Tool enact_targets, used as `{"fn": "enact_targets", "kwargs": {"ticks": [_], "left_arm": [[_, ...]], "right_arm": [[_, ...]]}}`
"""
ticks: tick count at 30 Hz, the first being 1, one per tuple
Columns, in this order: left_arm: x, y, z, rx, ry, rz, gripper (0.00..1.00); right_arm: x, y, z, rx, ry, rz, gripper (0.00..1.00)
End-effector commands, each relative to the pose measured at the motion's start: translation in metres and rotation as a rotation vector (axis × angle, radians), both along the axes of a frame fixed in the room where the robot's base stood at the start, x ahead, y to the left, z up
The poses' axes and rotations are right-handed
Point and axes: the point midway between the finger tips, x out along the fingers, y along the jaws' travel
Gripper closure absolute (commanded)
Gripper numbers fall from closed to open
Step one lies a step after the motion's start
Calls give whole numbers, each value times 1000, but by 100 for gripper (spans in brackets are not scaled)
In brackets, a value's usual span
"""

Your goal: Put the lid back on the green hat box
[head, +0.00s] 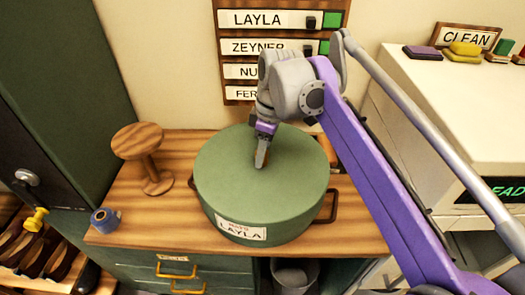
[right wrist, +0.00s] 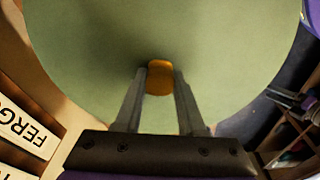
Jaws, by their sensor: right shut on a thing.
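The round green hat box (head: 262,222) stands on the wooden counter, with a white LAYLA label on its front and dark handles at its sides. Its flat green lid (head: 225,165) covers the top in the head view. I cannot tell whether the lid is fully seated or slightly raised. My right gripper (head: 261,160) points down at the lid's middle. In the right wrist view its fingers are shut on the orange-brown knob (right wrist: 160,77) of the lid (right wrist: 90,50). The knob is mostly hidden in the head view. My left gripper is not in view.
A wooden hat stand (head: 140,145) and a blue spool (head: 105,220) are left of the box. A name board (head: 270,45) hangs on the wall behind. A white cabinet (head: 455,115) stands to the right, with sponges (head: 463,50) on top. A bin (head: 294,274) is below the counter.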

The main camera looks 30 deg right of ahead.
Motion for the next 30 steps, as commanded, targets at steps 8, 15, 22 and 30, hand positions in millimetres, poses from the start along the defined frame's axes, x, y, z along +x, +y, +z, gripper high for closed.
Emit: {"fn": "enact_targets", "kwargs": {"ticks": [8,15,22,30], "left_arm": [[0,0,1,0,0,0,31],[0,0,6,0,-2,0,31],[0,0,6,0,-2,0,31],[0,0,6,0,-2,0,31]], "right_arm": [[0,0,1,0,0,0,100],[0,0,1,0,0,0,100],[0,0,0,0,0,0,100],[0,0,0,0,0,0,100]]}}
